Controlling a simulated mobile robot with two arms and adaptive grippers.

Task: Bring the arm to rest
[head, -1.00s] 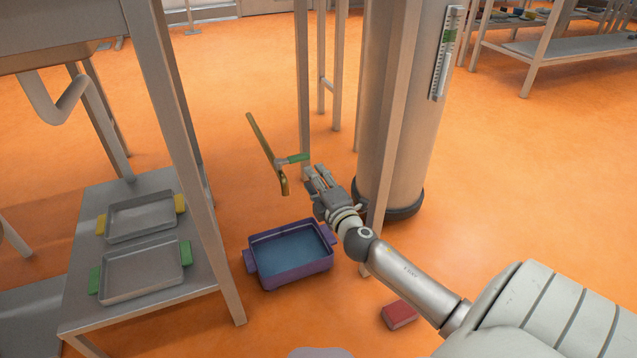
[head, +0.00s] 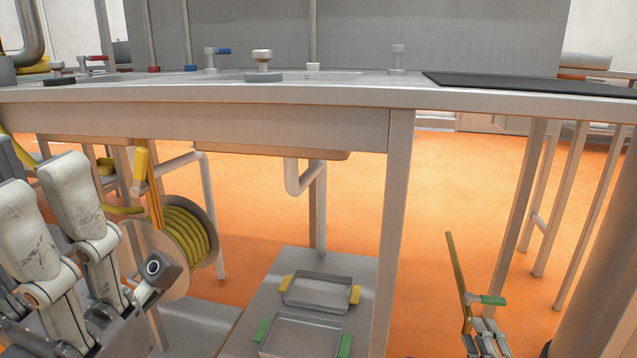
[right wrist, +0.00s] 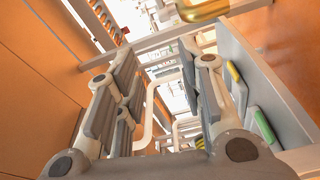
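My right gripper (head: 487,338) is low at the right of the head view, cut off by the bottom edge. It is just below the green handle (head: 492,300) of a yellow bar (head: 458,280); touching cannot be told. In the right wrist view the gripper's fingers (right wrist: 160,100) are spread, with nothing between them. My left gripper (head: 75,225) shows large and close at the left edge, fingers upward; its tips and grasp are not clear.
A steel counter (head: 230,119) with taps crosses the head view. Below it are a yellow hose reel (head: 185,240) and a low shelf (head: 262,285) with two trays, one yellow-handled (head: 320,291), one green-handled (head: 300,336). Orange floor is open behind.

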